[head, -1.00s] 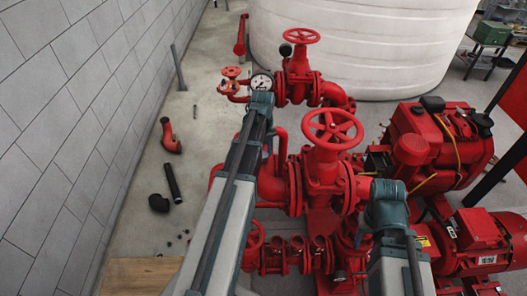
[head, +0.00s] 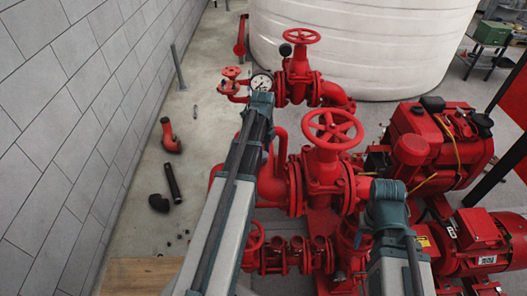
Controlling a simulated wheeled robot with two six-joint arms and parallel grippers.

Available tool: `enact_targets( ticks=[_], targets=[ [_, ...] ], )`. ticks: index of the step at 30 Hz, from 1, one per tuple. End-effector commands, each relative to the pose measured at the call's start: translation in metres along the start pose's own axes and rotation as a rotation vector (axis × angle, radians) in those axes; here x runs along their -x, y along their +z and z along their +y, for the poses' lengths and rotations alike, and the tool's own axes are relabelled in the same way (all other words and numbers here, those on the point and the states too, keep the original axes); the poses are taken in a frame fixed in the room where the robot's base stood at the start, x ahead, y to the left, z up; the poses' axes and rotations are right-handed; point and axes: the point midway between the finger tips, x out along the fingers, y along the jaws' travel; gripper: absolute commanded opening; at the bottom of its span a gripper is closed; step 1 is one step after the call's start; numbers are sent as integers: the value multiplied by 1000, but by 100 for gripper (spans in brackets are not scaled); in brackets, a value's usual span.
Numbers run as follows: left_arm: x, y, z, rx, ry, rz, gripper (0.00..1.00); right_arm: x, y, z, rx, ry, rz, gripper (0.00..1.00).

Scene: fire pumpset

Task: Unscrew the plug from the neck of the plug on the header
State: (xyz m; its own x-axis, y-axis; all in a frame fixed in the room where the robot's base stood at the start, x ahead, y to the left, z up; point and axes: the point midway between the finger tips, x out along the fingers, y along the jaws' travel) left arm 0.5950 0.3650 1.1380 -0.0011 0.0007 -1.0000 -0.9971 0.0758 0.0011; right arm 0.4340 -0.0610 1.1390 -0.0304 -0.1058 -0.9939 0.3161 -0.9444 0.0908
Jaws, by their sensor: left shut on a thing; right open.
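The red pump header pipework (head: 272,188) runs through the middle of the head view, with a large red handwheel valve (head: 332,128) standing on it. I cannot make out the plug or its neck; my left arm covers part of the pipework. My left arm reaches up from the bottom to a teal joint beside the pressure gauge (head: 261,83). My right arm ends in view at a teal joint to the right of the large valve. Neither gripper's fingers show; they are hidden or out of view.
A second red valve (head: 299,70) stands farther back before a white tank (head: 365,45). A red engine (head: 440,145) and motor (head: 478,240) stand right. Loose pipe pieces, including a black tube (head: 173,183), lie on the floor by the grey wall (head: 75,100).

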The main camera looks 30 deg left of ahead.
Motion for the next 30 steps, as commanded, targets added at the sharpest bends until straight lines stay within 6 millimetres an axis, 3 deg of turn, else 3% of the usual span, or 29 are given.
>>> enact_targets(
  ticks=[6,17,30],
  targets=[
    [0,0,0,202,0,0,0,0,0,0,0,0,0,50],
    [0,0,0,236,0,0,0,0,0,0,0,0,0,50],
    [0,0,0,623,0,0,0,0,0,0,0,0,0,50]
  ],
)
